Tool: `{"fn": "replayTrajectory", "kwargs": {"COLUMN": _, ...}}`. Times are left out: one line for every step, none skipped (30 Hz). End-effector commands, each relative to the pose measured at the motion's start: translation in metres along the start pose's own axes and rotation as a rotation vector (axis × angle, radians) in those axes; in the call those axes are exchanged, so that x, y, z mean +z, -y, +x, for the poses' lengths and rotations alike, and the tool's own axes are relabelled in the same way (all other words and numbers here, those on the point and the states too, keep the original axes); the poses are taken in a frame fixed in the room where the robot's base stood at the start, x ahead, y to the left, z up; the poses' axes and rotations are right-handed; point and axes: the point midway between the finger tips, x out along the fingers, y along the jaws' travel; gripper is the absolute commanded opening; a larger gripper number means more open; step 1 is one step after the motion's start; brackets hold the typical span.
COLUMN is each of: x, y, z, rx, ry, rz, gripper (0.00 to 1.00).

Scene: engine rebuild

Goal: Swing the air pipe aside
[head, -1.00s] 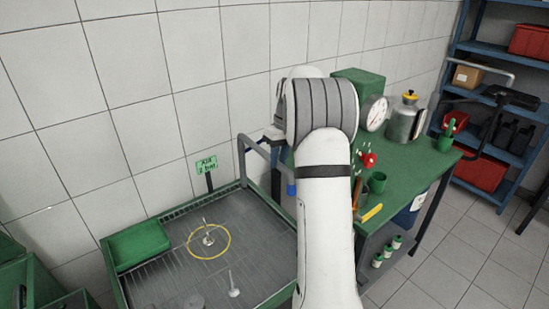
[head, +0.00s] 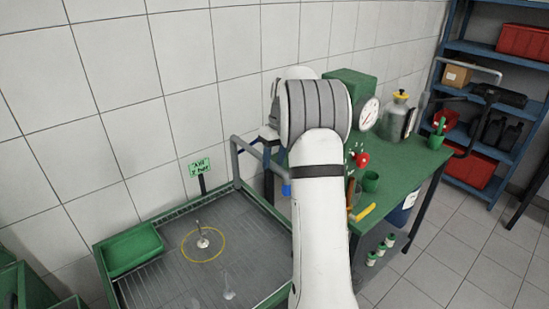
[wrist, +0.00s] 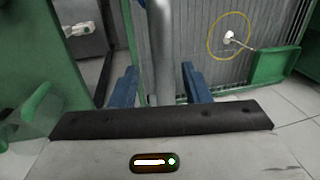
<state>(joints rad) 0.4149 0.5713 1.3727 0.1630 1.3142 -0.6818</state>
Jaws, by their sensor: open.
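The air pipe (head: 250,147) is a grey bent tube at the back right corner of the tray, with a blue end piece (head: 286,190) hanging down beside my arm. In the wrist view the grey pipe (wrist: 160,45) runs down the middle of the picture. My gripper (wrist: 159,80) is open, with one blue finger on each side of the pipe and visible space between pipe and fingers. The pipe's lower part is hidden behind the dark edge of my gripper. In the head view my arm hides most of the gripper.
A grey-floored tray (head: 165,270) with a yellow ring (head: 224,246) and a green bin (head: 132,249) lies to the left. A green bench (head: 405,160) with a gauge (head: 369,113) and a canister (head: 396,118) is right of my arm. The tiled wall (head: 190,60) stands behind.

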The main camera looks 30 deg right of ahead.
Motion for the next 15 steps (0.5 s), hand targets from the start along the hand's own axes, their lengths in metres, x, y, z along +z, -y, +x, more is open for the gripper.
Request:
{"fn": "replayTrajectory", "kwargs": {"x": 0.000, "y": 0.000, "z": 0.000, "rx": -0.001, "ry": 0.000, "rz": 0.000, "gripper": 0.43}}
{"fn": "replayTrajectory", "kwargs": {"x": 0.000, "y": 0.000, "z": -0.001, "rx": -0.001, "ry": 0.000, "rz": 0.000, "gripper": 0.43}}
{"fn": "replayTrajectory", "kwargs": {"x": 0.000, "y": 0.000, "z": -0.004, "rx": 0.000, "ry": 0.000, "rz": 0.000, "gripper": 0.43}}
{"fn": "replayTrajectory", "kwargs": {"x": 0.000, "y": 0.000, "z": -0.006, "rx": 0.000, "ry": 0.000, "rz": 0.000, "gripper": 0.43}}
{"fn": "replayTrajectory", "kwargs": {"x": -0.001, "y": 0.000, "z": -0.010, "rx": 0.001, "ry": -0.001, "rz": 0.000, "gripper": 0.43}}
{"fn": "replayTrajectory", "kwargs": {"x": -0.001, "y": -0.001, "z": -0.015, "rx": 0.001, "ry": -0.002, "rz": 0.000, "gripper": 0.43}}
{"fn": "replayTrajectory", "kwargs": {"x": -0.001, "y": -0.001, "z": -0.020, "rx": 0.001, "ry": -0.002, "rz": 0.000, "gripper": 0.43}}
{"fn": "replayTrajectory", "kwargs": {"x": -0.001, "y": -0.001, "z": -0.025, "rx": 0.002, "ry": -0.003, "rz": -0.001, "gripper": 0.43}}
{"fn": "replayTrajectory", "kwargs": {"x": -0.001, "y": -0.001, "z": -0.033, "rx": 0.002, "ry": -0.003, "rz": -0.001, "gripper": 0.43}}
{"fn": "replayTrajectory", "kwargs": {"x": -0.001, "y": -0.001, "z": -0.038, "rx": 0.003, "ry": -0.003, "rz": -0.001, "gripper": 0.43}}
{"fn": "replayTrajectory", "kwargs": {"x": -0.001, "y": -0.001, "z": -0.043, "rx": 0.002, "ry": -0.003, "rz": -0.001, "gripper": 0.43}}
{"fn": "replayTrajectory", "kwargs": {"x": -0.001, "y": -0.001, "z": -0.050, "rx": 0.003, "ry": -0.003, "rz": -0.001, "gripper": 0.43}}
{"fn": "replayTrajectory", "kwargs": {"x": -0.001, "y": -0.001, "z": -0.055, "rx": 0.003, "ry": -0.003, "rz": -0.001, "gripper": 0.43}}
{"fn": "replayTrajectory", "kwargs": {"x": -0.001, "y": -0.001, "z": -0.060, "rx": 0.003, "ry": -0.003, "rz": 0.000, "gripper": 0.43}}
{"fn": "replayTrajectory", "kwargs": {"x": -0.001, "y": -0.001, "z": -0.065, "rx": 0.002, "ry": -0.002, "rz": 0.000, "gripper": 0.43}}
